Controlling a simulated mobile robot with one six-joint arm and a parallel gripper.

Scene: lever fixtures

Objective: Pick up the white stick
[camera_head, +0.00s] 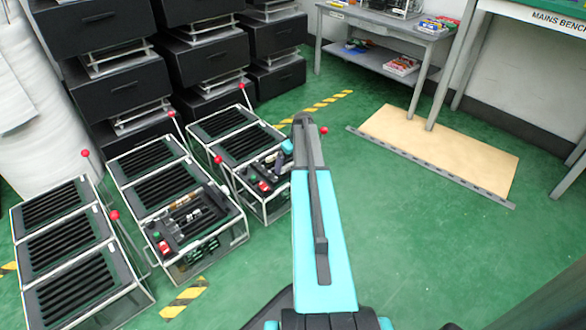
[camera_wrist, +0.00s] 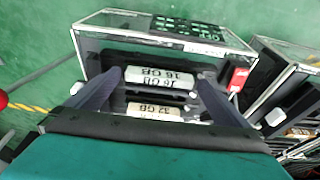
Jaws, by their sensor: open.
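The white stick (camera_wrist: 160,78), with upside-down "16 GB" print, lies in the dark slotted bay of a clear-walled fixture (camera_wrist: 95,20) in the wrist view. My gripper (camera_wrist: 159,80) is open above the bay, one finger near each end of the stick. I cannot tell whether the fingers touch it. A cream stick (camera_wrist: 155,110) marked "32 GB" lies beside it, nearer my gripper's body. In the head view my wrist hangs over the right-hand fixture (camera_head: 265,208), and the white stick cannot be made out there.
A red switch (camera_wrist: 238,80) sits right of the stick. A red lever knob (camera_wrist: 3,100) is at the left edge. A second fixture with sticks (camera_head: 190,220) and a slotted unit (camera_head: 70,245) stand left in the head view. Green floor (camera_head: 420,240) is clear at right.

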